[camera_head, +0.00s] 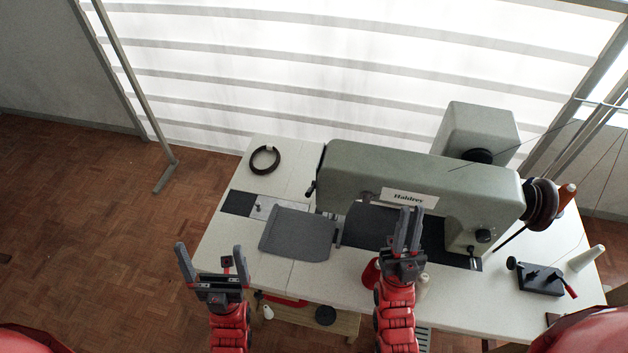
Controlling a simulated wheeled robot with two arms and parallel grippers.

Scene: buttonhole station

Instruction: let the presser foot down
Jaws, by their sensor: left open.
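The grey-green sewing machine (435,175) stands on the white table, its head end at the left. A small dark lever (311,188) sticks out at that end. The presser foot area (331,216) is under the head; the foot is too small and shaded to tell whether it is up or down. A dark grey cloth piece (295,233) lies flat just left and in front of it. My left gripper (211,256) is open and empty, off the table's front left edge. My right gripper (409,230) is in front of the machine arm, its fingers pointing up; its jaw gap is unclear.
A dark ring (265,159) lies at the table's back left. A black device with a red handle (542,279) and a white cone (586,258) stand at the right. A red spool (371,273) is beside my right gripper. The table's left part (227,240) has free room.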

